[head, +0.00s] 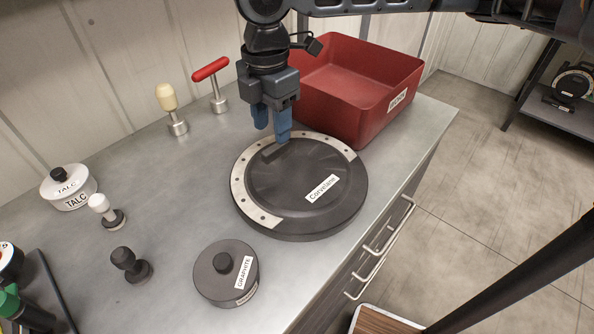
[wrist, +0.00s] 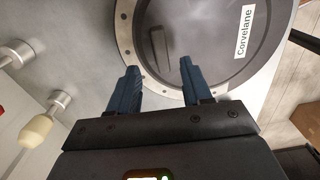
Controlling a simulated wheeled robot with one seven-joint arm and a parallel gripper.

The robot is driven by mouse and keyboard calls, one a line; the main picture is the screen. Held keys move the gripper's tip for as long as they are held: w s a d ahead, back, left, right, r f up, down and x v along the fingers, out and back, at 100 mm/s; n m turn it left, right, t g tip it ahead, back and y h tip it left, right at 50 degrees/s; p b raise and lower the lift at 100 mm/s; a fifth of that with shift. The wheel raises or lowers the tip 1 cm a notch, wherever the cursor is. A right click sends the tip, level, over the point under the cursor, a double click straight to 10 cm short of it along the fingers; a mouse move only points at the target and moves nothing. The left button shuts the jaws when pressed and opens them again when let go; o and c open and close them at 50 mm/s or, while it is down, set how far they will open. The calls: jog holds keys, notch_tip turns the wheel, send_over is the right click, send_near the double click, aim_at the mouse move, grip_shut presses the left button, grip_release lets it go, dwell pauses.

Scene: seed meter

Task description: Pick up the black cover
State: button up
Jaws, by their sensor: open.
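The black cover (head: 285,190) is a round dark disc with a white "Corvelane" label, lying flat on the grey bench. A pale metal ring segment with holes (head: 244,199) runs along its left and far edge. A small raised dark tab sits near its far edge. My gripper (head: 272,131) points down above that far edge, with its two blue fingers apart and nothing between them. In the wrist view, the cover (wrist: 205,40) lies beyond the open fingertips of my gripper (wrist: 159,68), and its tab shows between and ahead of them. I cannot tell the exact gap in height.
A red bin (head: 365,75) stands close behind the cover at right. A red T-handled tool (head: 212,70) and a cream-knobbed tool (head: 168,97) stand at the back left. A dark graphite tin (head: 212,282) sits in front. A talc tin (head: 78,197) and small knobbed tools are at left.

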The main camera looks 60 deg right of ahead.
aim_at(276, 146)
jog(key=shift+s+d+f, duration=0.1)
jog(key=shift+f, duration=1.1)
jog(key=shift+s+d+f, duration=0.1)
jog(key=shift+f, duration=1.05)
jog(key=shift+c, duration=0.5)
grip_shut()
